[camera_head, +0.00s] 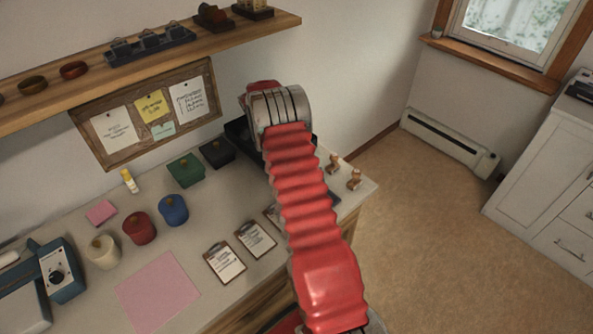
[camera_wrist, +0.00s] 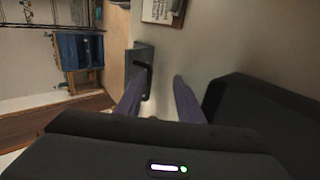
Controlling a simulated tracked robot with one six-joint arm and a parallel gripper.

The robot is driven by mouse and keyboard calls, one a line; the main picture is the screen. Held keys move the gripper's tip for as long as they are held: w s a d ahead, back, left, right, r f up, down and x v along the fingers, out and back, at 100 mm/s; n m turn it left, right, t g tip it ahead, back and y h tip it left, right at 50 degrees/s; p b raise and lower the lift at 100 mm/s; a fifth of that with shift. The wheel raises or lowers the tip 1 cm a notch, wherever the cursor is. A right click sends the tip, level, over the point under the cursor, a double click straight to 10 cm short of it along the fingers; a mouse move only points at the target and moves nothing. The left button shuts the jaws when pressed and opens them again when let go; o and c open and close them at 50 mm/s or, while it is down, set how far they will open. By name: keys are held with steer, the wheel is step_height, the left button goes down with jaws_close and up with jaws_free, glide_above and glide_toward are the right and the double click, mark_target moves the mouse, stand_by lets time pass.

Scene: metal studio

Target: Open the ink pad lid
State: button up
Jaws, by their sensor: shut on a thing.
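In the wrist view, a dark grey flat panel with a black bent handle (camera_wrist: 149,77) stands between my fingertips, by the counter's front edge. It looks like the ink pad lid's handle, but the frames do not settle this. My gripper (camera_wrist: 157,90) is shut on it; the contact itself is not clear. A large black body (camera_wrist: 265,120) fills the right of the wrist view and may be the ink pad's body. In the head view, a black object (camera_head: 240,134) shows behind my red arm, which hides my gripper and most of that area.
Two small wooden stamps (camera_head: 354,180) stand right of my arm. A shelf (camera_head: 190,55) overhangs the counter's back. The floor is clear.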

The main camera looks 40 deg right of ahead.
steer(key=shift+w+a, duration=0.1)
steer(key=shift+a, duration=0.1)
steer(key=v, duration=0.7)
steer(key=shift+d, duration=0.2)
stand_by(0.3)
steer(key=shift+r, duration=0.15)
stand_by(0.5)
